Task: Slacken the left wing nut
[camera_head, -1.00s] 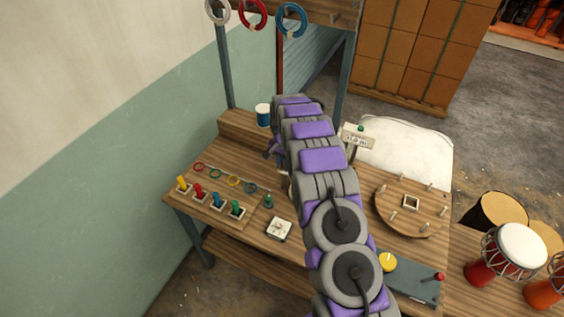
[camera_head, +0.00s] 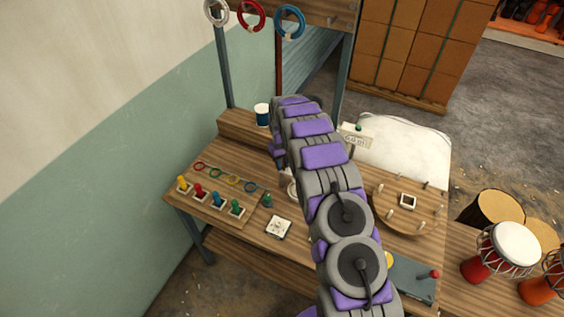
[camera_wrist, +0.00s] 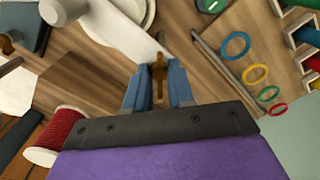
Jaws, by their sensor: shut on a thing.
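In the wrist view, my gripper (camera_wrist: 158,88) has its two blue fingers closed on a brass wing nut (camera_wrist: 159,70). The nut stands upright between the fingertips, beside the end of a pale strip (camera_wrist: 128,35). A second brass-coloured piece (camera_wrist: 7,45) shows at the left edge of the wrist view; I cannot tell for sure that it is the other wing nut. In the head view my own arm hides the gripper and the wing nut.
Coloured rings (camera_wrist: 255,73) lie right of the gripper in the wrist view. A red thread spool (camera_wrist: 58,135) is at lower left. In the head view, coloured pegs (camera_head: 217,200), a white square plate (camera_head: 278,228) and a round wooden board (camera_head: 425,212) stand on the bench.

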